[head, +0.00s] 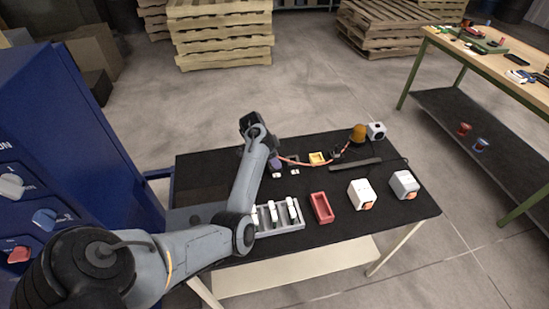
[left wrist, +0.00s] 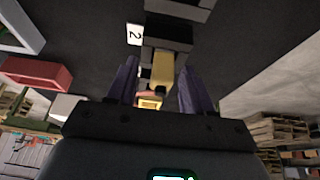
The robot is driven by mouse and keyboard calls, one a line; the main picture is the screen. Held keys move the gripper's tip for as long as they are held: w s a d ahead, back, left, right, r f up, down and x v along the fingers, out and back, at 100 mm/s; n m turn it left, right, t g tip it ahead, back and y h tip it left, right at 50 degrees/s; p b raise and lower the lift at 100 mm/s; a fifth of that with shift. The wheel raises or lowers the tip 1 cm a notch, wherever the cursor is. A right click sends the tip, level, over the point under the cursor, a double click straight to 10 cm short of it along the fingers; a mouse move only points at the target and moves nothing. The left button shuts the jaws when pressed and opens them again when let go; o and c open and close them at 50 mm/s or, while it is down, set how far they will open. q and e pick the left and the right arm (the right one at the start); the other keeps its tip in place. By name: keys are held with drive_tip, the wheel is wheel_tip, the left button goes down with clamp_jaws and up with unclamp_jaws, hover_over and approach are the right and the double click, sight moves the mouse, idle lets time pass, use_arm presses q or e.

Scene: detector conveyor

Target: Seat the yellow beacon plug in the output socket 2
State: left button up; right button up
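The yellow plug (left wrist: 163,70) shows in the left wrist view, with its upper end against a dark socket block (left wrist: 168,38). A white card marked 2 (left wrist: 134,34) is beside that block. My left gripper (left wrist: 158,88) has purple fingers, one on each side of the plug, with visible gaps between fingers and plug. How deep the plug sits in the socket is hidden. In the head view my left gripper (head: 275,162) is low over the back left of the black table, and its arm hides the plug and most of the socket. My right gripper is not in view.
An orange cable (head: 300,162) runs right toward the amber beacon (head: 358,133). A yellow block (head: 318,158) stands near it. A grey rack (head: 278,222), a red tray (head: 321,207) and two white boxes (head: 361,194) (head: 404,184) line the front. A blue cabinet (head: 75,130) is at left.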

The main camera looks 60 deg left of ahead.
use_arm(q)
drive_tip(key=shift+a, duration=0.1)
drive_tip(key=shift+r, duration=0.1)
drive_tip(key=shift+r, duration=0.2)
drive_tip(key=p+v, duration=0.2)
drive_tip(key=v, duration=0.9)
drive_tip(key=shift+r, duration=0.4)
drive_tip(key=shift+s, duration=0.1)
